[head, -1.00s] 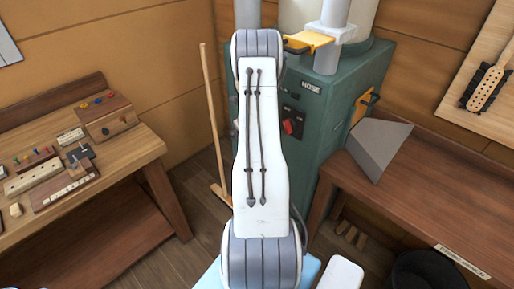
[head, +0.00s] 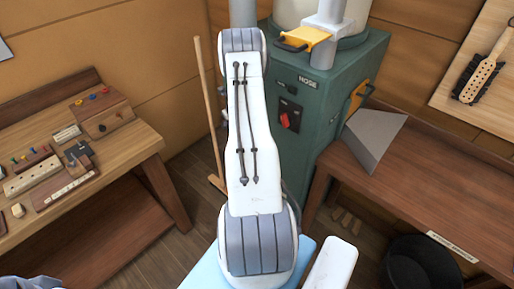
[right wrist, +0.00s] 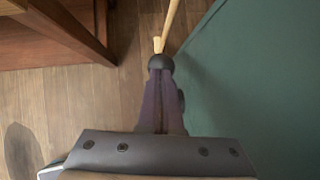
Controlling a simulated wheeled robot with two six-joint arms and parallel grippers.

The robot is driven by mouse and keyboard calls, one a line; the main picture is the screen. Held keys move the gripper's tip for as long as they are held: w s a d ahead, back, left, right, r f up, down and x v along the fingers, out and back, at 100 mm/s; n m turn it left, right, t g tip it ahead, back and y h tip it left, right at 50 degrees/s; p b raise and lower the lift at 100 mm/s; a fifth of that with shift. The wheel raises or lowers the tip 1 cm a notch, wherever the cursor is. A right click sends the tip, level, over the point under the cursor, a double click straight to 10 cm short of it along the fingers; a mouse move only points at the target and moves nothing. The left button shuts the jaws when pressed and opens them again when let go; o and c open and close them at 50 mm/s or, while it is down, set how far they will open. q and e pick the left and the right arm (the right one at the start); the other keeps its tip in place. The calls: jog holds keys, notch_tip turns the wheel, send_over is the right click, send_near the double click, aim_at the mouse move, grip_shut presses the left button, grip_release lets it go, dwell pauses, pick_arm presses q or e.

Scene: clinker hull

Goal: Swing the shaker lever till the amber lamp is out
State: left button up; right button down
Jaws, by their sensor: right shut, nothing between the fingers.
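The green machine (head: 322,135) stands behind my right arm in the head view. Its front has a dark panel with a red switch (head: 285,120). A yellow piece with a dark bar (head: 303,39) sits on its top, and a yellow handle (head: 358,100) on its right side. I cannot identify the shaker lever for certain, and no amber lamp shows. My right gripper (right wrist: 160,88) is shut in the right wrist view, beside the machine's green wall (right wrist: 255,80). A dark rounded piece shows at its tips; I cannot tell what it belongs to. My arm hides this gripper in the head view.
A broom (head: 208,110) leans left of the machine. A bench (head: 125,160) with small wooden blocks stands at left. A brown bench (head: 420,195) with a grey wedge (head: 373,135) stands at right. A black bin (head: 418,265) is at bottom right.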

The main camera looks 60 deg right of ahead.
pick_arm(q)
jog(key=shift+f, duration=0.1)
pick_arm(e)
jog(key=shift+a, duration=0.1)
pick_arm(q)
jog(key=shift+s+a+r+p, duration=0.25)
jog(key=shift+s+r+p, duration=0.25)
jog(key=shift+r+p, duration=0.1)
pick_arm(e)
jog(key=w+r+v, duration=0.1)
jog(key=v, duration=1.2)
jog(key=shift+w, duration=0.4)
